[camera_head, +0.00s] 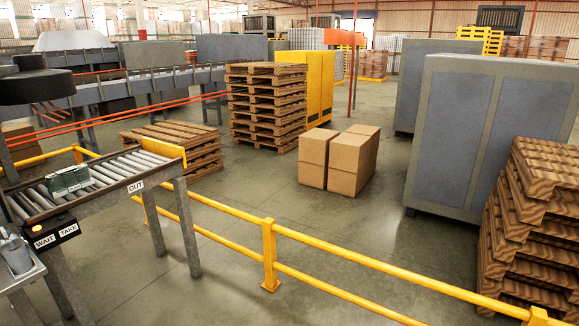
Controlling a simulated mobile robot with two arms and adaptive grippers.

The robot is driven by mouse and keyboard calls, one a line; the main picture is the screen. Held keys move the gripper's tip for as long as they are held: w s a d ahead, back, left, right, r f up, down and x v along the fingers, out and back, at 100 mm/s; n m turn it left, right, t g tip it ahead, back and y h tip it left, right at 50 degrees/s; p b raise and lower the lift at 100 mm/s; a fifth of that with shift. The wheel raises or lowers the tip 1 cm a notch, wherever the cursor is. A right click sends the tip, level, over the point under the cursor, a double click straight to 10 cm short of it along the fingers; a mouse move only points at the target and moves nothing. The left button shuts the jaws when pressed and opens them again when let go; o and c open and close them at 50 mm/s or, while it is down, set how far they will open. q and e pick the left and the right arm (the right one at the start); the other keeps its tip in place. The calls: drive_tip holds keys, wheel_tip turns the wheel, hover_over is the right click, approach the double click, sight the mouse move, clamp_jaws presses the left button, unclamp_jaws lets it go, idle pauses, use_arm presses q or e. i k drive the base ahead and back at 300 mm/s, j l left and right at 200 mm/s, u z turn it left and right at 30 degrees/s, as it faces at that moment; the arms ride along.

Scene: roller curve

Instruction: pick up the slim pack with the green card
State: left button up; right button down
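A small pack (68,180) with green on it and pale, clear-looking parts lies on the rollers of a short roller conveyor (112,198) at the left. It sits toward the conveyor's left half, away from the yellow end plate (163,150). Its card is too small to make out clearly. Neither of my grippers can be made out in this view, and nothing touches the pack.
A grey table (22,275) with grey items is at lower left. A yellow rail (269,255) crosses the floor. Cartons (340,160), pallets (267,105) and grey cabinets (490,135) stand beyond.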

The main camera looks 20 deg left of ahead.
sight(60, 183)
drive_tip(key=i+j+u, duration=0.15)
drive_tip(key=i+u, duration=0.25)
drive_tip(key=i+j+u, duration=0.1)
drive_tip(key=u, duration=0.25)
drive_tip(key=i+u, duration=0.4)
drive_tip(key=i+l+u, duration=0.15)
drive_tip(key=u, duration=0.25)
drive_tip(key=i+j+u, duration=0.2)
drive_tip(key=i+j, duration=0.45)
drive_tip(key=i+j+u, duration=0.25)
drive_tip(key=i+j, duration=0.25)
drive_tip(key=i, duration=0.2)
drive_tip(key=i+l+u, duration=0.1)
drive_tip(key=u, duration=0.7)
drive_tip(key=l, duration=0.05)
